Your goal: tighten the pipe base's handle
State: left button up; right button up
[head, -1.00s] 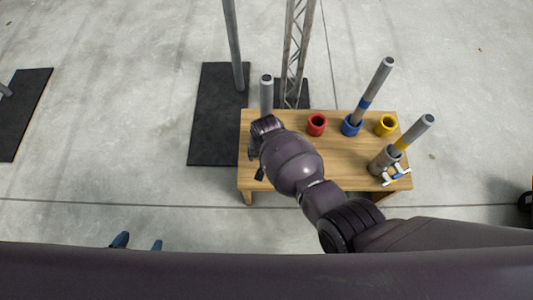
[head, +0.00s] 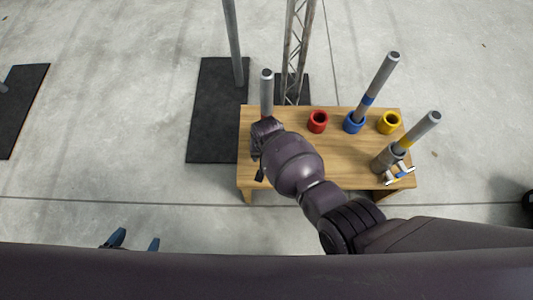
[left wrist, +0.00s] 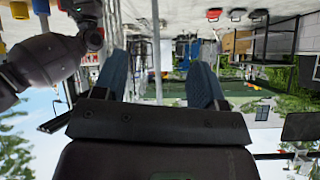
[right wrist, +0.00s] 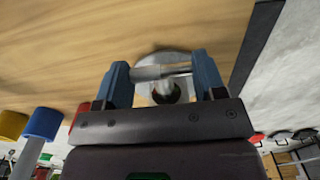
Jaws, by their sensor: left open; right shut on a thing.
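A grey pipe (head: 266,95) stands upright at the table's left end. Its base is mostly hidden by my right arm in the head view. In the right wrist view the round metal base (right wrist: 180,60) sits on the wood, and a pale metal handle (right wrist: 148,73) lies between the blue fingers of my right gripper (right wrist: 160,66), which is shut on it. A second grey base (head: 383,160) with a white-and-blue handle (head: 400,175) holds a tilted yellow-banded pipe (head: 421,128) at the right end. My left gripper (head: 134,242) is open and empty, away from the table.
The wooden table (head: 330,155) also carries a red ring (head: 318,122), a blue ring (head: 354,122) with a tilted blue-banded pipe (head: 380,75), and a yellow ring (head: 389,122). A pole and truss stand behind on dark mats (head: 215,125).

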jog(key=shift+y, duration=0.3)
jog(key=shift+d+r, duration=0.1)
jog(key=shift+d+y+p, duration=0.1)
jog(key=shift+y+p, duration=0.3)
jog(key=shift+y, duration=0.4)
jog(key=y, duration=0.3)
jog(key=shift+d+f, duration=0.2)
jog(key=shift+f, duration=0.1)
jog(key=shift+s+y+b, duration=0.1)
jog(key=shift+y+b, duration=0.2)
jog(key=shift+y, duration=0.7)
